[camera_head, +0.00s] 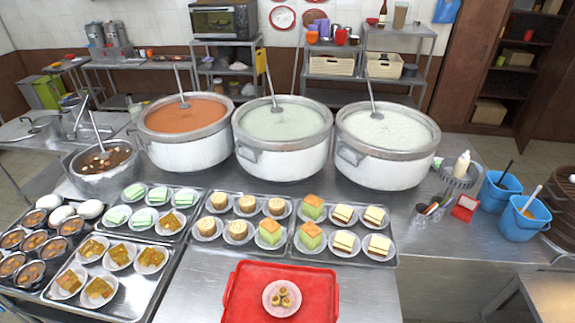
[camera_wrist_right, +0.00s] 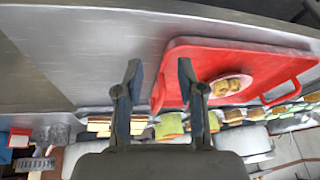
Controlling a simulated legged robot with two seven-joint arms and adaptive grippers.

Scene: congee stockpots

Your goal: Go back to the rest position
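My right gripper (camera_wrist_right: 158,78) shows in the right wrist view with its two fingers spread apart and nothing between them. Past its fingertips is the steel counter (camera_wrist_right: 90,60), with a red tray (camera_wrist_right: 225,50) to the right of the fingers. I cannot tell how high the fingers are above the counter. In the head view the red tray (camera_head: 240,300) lies at the front of the counter and bears a small plate (camera_head: 285,313) with a few yellowish-brown pieces. Neither of my grippers is in the head view.
Three large stockpots (camera_head: 187,150) stand in a row behind metal trays (camera_head: 390,262) of small plates. Blue buckets (camera_head: 515,228), a red holder (camera_head: 465,208) and a bottle (camera_head: 461,165) are at right. The counter right of the red tray is bare.

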